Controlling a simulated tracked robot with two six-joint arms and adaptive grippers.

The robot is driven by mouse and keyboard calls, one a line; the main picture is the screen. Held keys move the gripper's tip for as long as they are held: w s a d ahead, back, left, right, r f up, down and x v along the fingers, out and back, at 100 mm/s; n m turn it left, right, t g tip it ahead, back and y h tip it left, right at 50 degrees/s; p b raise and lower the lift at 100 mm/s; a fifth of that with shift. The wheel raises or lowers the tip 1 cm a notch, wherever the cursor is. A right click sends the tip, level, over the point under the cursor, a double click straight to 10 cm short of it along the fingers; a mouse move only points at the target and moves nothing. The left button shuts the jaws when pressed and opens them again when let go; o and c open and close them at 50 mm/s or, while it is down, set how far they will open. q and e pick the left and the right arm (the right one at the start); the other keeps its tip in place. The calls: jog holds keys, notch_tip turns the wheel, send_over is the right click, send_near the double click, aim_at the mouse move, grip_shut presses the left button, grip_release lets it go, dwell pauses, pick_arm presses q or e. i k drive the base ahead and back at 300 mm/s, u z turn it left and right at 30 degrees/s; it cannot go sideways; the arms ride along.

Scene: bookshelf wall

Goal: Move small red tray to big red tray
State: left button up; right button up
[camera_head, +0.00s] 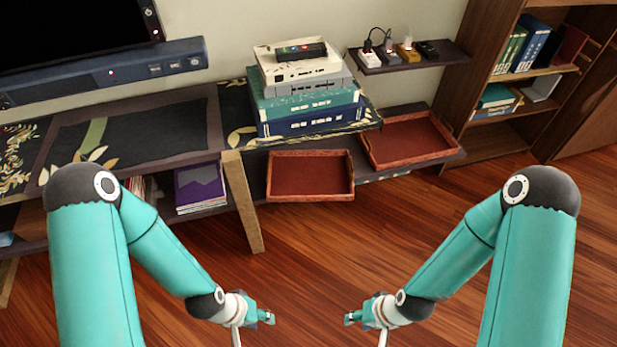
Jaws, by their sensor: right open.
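The small red tray (310,176) lies on the low dark shelf in the middle of the head view and looks empty. Its front edge reaches the shelf's front. The big red tray (408,139) lies just to its right and a little further back, and also looks empty. My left gripper (267,317) is low in the view, in front of and apart from the small tray; its jaw state is too small to read. My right gripper (350,318) is open and empty, also in front of the trays, facing the left one across a gap.
A stack of books (307,104) with devices on top stands behind the small tray. A small wall shelf (440,60) holds several little items above the big tray. A wooden bookcase (500,133) stands at right. A wooden leg (243,200) is left of the small tray. The floor in front is clear.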

aim_at(404, 140)
jog(key=u, duration=0.05)
jog(key=i, duration=1)
jog(key=z, duration=0.05)
